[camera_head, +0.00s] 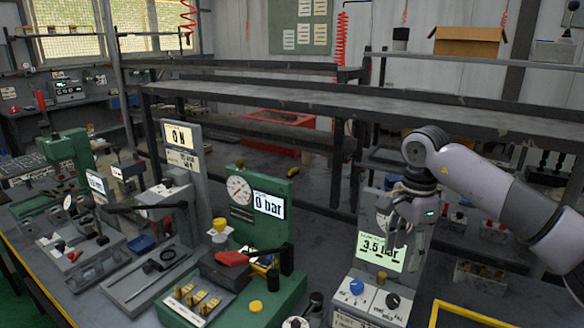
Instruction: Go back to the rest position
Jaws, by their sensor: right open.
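My right gripper (406,232) hangs fingers down at the right. It is open, with nothing seen between its fingers, and appears in front of the grey pressure unit whose green display (380,250) reads 3.5 bar. I cannot tell whether it touches the unit. The unit's front carries a blue knob (356,287) and a black knob (392,301). A green valve station (262,300) stands left of it, with a round gauge (239,190) and a display (269,205) reading 0 bar. My left gripper is not in view.
The station holds a red handle (232,258) and several brass pieces (196,298). A grey station with an ON sign (180,135) and a green press (68,150) stand further left. A yellow frame (470,313) lies at the front right.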

